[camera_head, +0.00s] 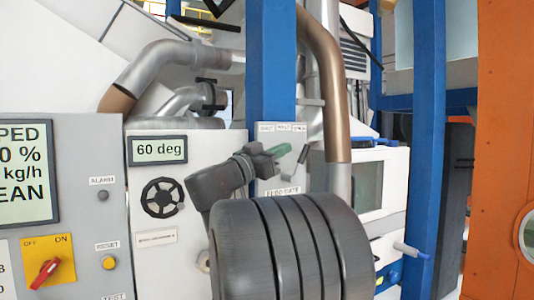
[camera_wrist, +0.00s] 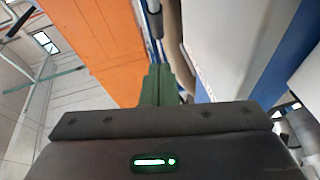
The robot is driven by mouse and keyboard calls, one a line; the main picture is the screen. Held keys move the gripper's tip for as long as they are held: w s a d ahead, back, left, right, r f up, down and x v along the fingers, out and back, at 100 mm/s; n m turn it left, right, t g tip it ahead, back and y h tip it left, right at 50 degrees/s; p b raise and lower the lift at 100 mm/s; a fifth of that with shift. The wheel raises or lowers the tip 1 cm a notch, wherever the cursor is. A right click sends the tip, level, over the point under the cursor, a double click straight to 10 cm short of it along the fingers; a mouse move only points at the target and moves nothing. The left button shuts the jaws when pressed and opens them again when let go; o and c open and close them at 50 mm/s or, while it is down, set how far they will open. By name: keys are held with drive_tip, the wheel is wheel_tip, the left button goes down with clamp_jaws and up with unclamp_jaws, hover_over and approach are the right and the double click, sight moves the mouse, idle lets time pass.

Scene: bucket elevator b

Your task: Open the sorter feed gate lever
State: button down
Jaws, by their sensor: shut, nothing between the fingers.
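The feed gate panel (camera_head: 268,187) is a pale plate on the blue column, with a "FEED GATE" label low on it and small position labels along its top. A short dark slanted bar (camera_head: 303,153), which looks like the lever handle, shows at the panel's right side. My gripper (camera_head: 284,149) has green fingers that are shut and empty, just left of and close to this bar. I cannot tell whether they touch. In the wrist view the shut green fingers (camera_wrist: 159,75) point away from the camera. The lever's pivot is hidden behind my arm.
A blue column (camera_head: 271,60) rises behind the panel, and a brown pipe (camera_head: 333,95) hangs to its right. An orange structure (camera_head: 500,100) stands far right.

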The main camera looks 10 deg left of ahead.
sight(303, 156)
drive_tip(key=shift+w+d+f+p, duration=0.2)
drive_tip(key=shift+w+d+p, duration=0.1)
drive_tip(key=shift+w+d, duration=0.3)
drive_tip(key=shift+w+d+f+p, duration=0.2)
drive_tip(key=shift+w+d+p, duration=0.1)
drive_tip(key=shift+w+d, duration=0.3)
drive_tip(key=shift+w+d+f, duration=0.25)
drive_tip(key=shift+d+f, duration=0.05)
drive_tip(key=shift+f, duration=0.05)
drive_tip(key=shift+f, duration=0.1)
drive_tip(key=shift+w+d+f+g+y+b, duration=0.25)
drive_tip(key=shift+d+g+y+b, duration=0.05)
drive_tip(key=shift+b, duration=0.9)
drive_tip(key=shift+w+d+r+g+y+b, duration=0.15)
drive_tip(key=shift+g+y+b, duration=0.2)
drive_tip(key=shift+b, duration=0.4)
